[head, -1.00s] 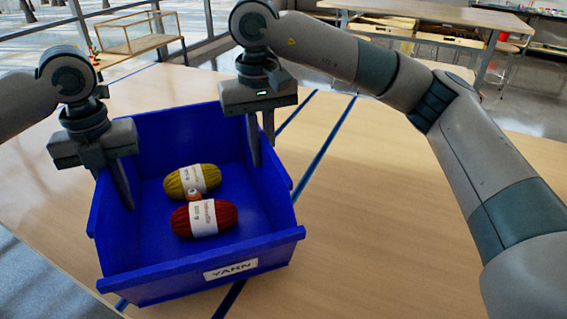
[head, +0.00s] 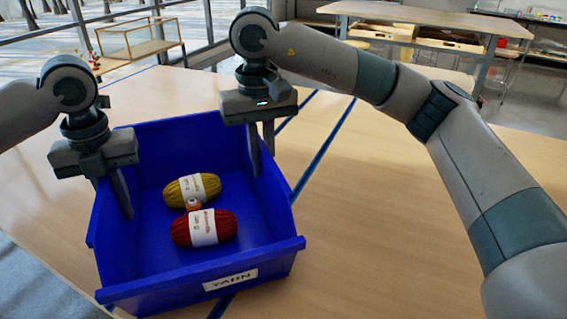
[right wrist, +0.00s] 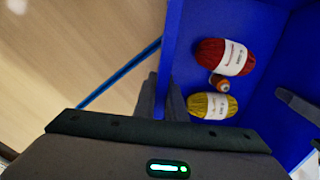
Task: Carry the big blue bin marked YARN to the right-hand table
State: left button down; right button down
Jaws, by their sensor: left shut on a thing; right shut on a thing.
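The big blue bin (head: 204,293) bears a white YARN label (head: 230,280) on its near wall. It also shows in the right wrist view (right wrist: 266,20). Inside lie a yellow yarn skein (head: 178,192), a red yarn skein (head: 184,233) and a small orange-brown item between them. My left gripper (head: 118,195) is shut on the bin's left wall. My right gripper (head: 261,155) is shut on its right wall, with a finger on each side of the wall. Whether the bin's bottom touches the table is hard to tell.
The wooden table (head: 400,220) under the bin has blue tape lines (head: 318,160) and is clear to the right. Another table (head: 430,18) with wooden trays stands at the back right. A glass case (head: 138,38) on a wooden stand is at the back left.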

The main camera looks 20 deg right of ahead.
pick_arm(q)
jog(key=c, duration=1.9)
grip_release()
jog(key=shift+s+d, duration=0.1)
jog(key=shift+d, duration=0.35)
pick_arm(e)
jog(key=c, duration=1.9)
grip_release()
jog(key=shift+s+a, duration=0.1)
jog(key=shift+a, duration=0.4)
pick_arm(q)
jog(key=shift+o, duration=0.4)
jog(key=shift+a, duration=0.15)
pick_arm(e)
jog(key=shift+o, duration=0.4)
jog(key=shift+d, duration=0.15)
pick_arm(q)
jog(key=shift+r, duration=0.1)
notch_tip(320, 180, up, 12)
jog(key=shift+f, duration=0.1)
pick_arm(e)
jog(key=shift+d, duration=0.1)
notch_tip(320, 180, up, 12)
jog(key=shift+f, duration=0.1)
